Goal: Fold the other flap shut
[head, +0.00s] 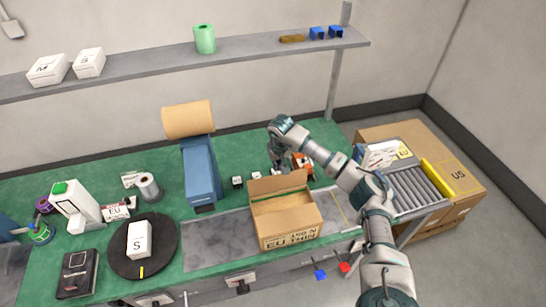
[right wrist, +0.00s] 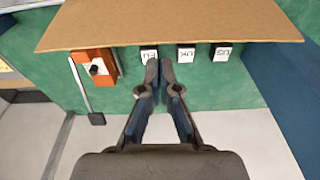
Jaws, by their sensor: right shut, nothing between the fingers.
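A cardboard box (head: 290,229) with "EU" and "THIN" printed on its front stands at the front of the green bench. Its top looks at least partly open, with a raised cardboard panel (head: 278,185) along its back. My right gripper (head: 281,166) is behind the box, shut and empty. In the right wrist view a wide cardboard panel (right wrist: 170,25) crosses the top. The shut fingertips (right wrist: 159,66) are close to its lower edge; I cannot tell whether they touch. My left gripper is not in view.
Small blocks labelled EU, UK (right wrist: 186,54) and US stand behind the box, near an orange tool (right wrist: 94,68). A blue dispenser (head: 201,172) with a brown roll is left of it. A black turntable (head: 164,262) holds a white S box. Rollers (head: 415,190) lie right.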

